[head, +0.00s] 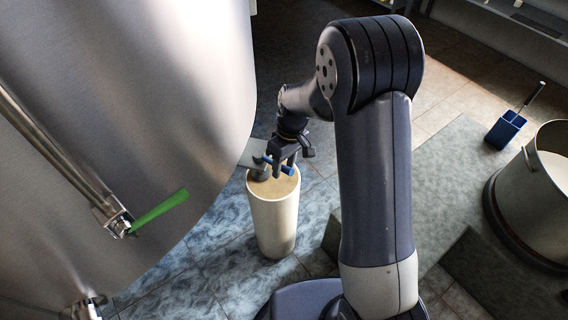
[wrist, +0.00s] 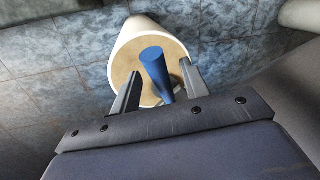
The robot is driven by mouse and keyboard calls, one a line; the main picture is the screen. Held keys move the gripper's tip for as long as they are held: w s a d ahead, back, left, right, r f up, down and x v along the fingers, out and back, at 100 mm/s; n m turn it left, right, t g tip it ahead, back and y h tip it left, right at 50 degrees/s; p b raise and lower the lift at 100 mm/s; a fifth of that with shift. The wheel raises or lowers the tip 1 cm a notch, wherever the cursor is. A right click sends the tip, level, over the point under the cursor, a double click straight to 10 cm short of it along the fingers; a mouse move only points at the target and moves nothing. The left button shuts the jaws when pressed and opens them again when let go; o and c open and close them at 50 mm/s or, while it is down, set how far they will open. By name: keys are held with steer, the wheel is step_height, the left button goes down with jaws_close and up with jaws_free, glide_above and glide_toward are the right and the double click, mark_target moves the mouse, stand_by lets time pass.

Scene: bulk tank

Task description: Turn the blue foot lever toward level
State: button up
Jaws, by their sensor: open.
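The blue foot lever (head: 287,170) shows as a short blue bar over the top of a cream cylindrical pillar (head: 274,220), beside the big steel tank. In the wrist view the blue lever (wrist: 154,68) stands between the two fingers, with the pillar's tan top behind it. My gripper (head: 279,168) points down over the pillar with its jaws open around the lever. In the wrist view a gap shows on each side of the lever, so the gripper (wrist: 159,74) is not clamped on it. The lever's mount is mostly hidden by my gripper.
The curved steel tank (head: 150,80) fills the left side. A green lever (head: 160,211) sticks out from its pipe fitting. A blue brush holder (head: 506,129) and a steel bucket (head: 540,190) stand at the right. Tiled floor lies open around the pillar.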

mark_target(283, 166)
step_height(283, 166, up, 11)
steer(key=w+d+p, duration=0.1)
steer(key=shift+w+d+f+p, duration=0.2)
steer(key=shift+w+d+p, duration=0.05)
steer(key=shift+p, duration=0.1)
steer(key=shift+f, duration=0.1)
steer(key=f, duration=0.3)
steer(key=s+a+f+b, duration=0.1)
steer(key=f, duration=0.3)
steer(key=f+b, duration=0.1)
steer(key=f, duration=0.2)
steer(key=shift+s+a+f, duration=0.25)
steer(key=shift+s+f, duration=0.05)
steer(key=shift+f, duration=0.1)
step_height(283, 166, up, 3)
steer(key=shift+w+d+r+m+p, duration=0.1)
steer(key=shift+r+m+p, duration=0.1)
steer(key=shift+m+p, duration=0.15)
steer(key=shift+w+d+r, duration=0.1)
steer(key=shift+r, duration=0.45)
steer(key=shift+f, duration=0.1)
